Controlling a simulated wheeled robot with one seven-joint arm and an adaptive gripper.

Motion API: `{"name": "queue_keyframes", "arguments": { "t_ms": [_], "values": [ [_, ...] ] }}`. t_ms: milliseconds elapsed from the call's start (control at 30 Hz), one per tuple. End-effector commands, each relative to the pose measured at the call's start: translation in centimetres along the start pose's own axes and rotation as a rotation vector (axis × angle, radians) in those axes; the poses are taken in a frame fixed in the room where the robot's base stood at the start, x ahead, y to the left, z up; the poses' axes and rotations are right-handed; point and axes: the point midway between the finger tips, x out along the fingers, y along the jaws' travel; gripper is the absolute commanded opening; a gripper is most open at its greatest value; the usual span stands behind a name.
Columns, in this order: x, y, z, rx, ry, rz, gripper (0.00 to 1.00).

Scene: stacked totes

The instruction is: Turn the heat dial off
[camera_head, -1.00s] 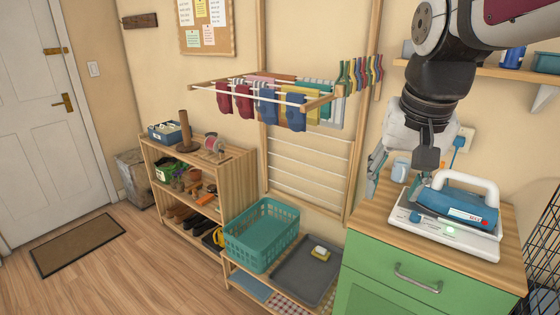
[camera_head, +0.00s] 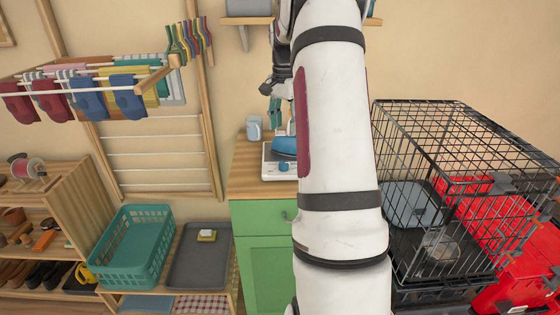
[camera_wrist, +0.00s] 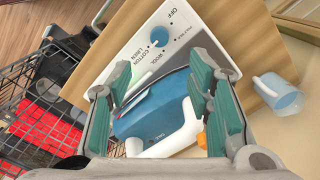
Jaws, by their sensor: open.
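The heat dial (camera_wrist: 159,36) is a round blue knob on a white panel printed with OFF, WOOL, COTTON and LINEN. Its exact pointer setting is too small to read. The panel is part of the iron's white base (camera_wrist: 118,65). The blue iron (camera_wrist: 150,105) with its white handle lies beside the dial, between my fingers in the wrist view. My gripper (camera_wrist: 162,80) is open and empty, its grey-green fingers above the iron and the dial just beyond their tips.
A light blue mug (camera_wrist: 278,95) stands on the wooden top of the green cabinet (camera_head: 262,215). A black wire cage (camera_head: 430,150) stands to the right. A teal basket (camera_head: 130,240) and grey tray (camera_head: 198,262) are on the low bench at left.

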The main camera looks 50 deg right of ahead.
Motion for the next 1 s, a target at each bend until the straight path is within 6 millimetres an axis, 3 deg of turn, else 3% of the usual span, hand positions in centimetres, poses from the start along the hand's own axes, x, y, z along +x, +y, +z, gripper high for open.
{"name": "queue_keyframes", "arguments": {
  "t_ms": [600,800,1000],
  "values": [
    [10.9,0.1,0.2,-0.004,-0.003,0.003,0.47],
    [12.6,0.1,0.2,-0.004,-0.001,0.001,0.47],
    [13.0,0.0,0.2,-0.004,0.0,0.0,0.47]
  ]
}}
